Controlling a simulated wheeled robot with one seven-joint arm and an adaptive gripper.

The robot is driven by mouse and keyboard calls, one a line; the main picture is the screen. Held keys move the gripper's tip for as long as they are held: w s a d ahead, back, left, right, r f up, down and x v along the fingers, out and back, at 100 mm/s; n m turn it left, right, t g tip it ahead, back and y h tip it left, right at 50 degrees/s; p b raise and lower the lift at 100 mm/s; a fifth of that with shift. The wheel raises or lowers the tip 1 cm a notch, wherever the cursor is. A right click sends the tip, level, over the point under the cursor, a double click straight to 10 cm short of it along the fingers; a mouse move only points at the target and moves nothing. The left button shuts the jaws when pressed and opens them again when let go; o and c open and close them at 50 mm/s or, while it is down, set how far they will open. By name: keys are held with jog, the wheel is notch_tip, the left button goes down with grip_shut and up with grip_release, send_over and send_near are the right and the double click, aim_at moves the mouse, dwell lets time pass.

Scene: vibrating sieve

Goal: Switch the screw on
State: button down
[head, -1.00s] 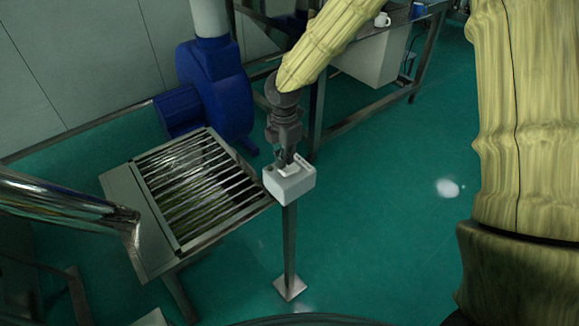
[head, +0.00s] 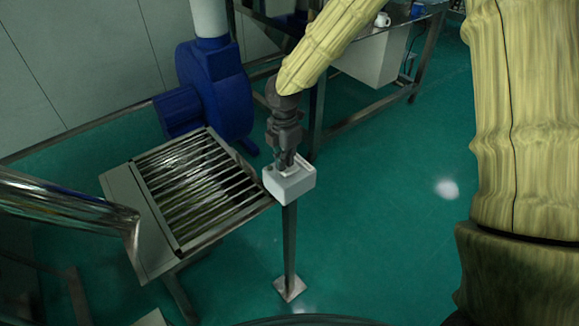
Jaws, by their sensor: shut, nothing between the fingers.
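A white control box (head: 290,187) stands on a thin metal post with a square foot, right of the slatted sieve table. My gripper (head: 285,163) comes down from above and is shut, with its fingertips at the top of the box. Nothing is held between the fingers. The fingers cover part of the top face, so the screw switch cannot be made out. I cannot tell whether the fingertips touch it.
The slatted sieve table (head: 196,188) is close on the left of the box. A blue blower (head: 214,88) stands behind it. A shiny metal pipe (head: 70,205) reaches in from the left. A metal-framed bench (head: 385,62) is behind. Green floor on the right is clear.

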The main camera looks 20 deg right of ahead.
jog(key=shift+f+b, duration=0.3)
jog(key=shift+f, duration=0.45)
dwell(0.6)
jog(key=shift+r+p, duration=3.3)
jog(key=shift+r, duration=0.25)
jog(key=shift+f, duration=0.1)
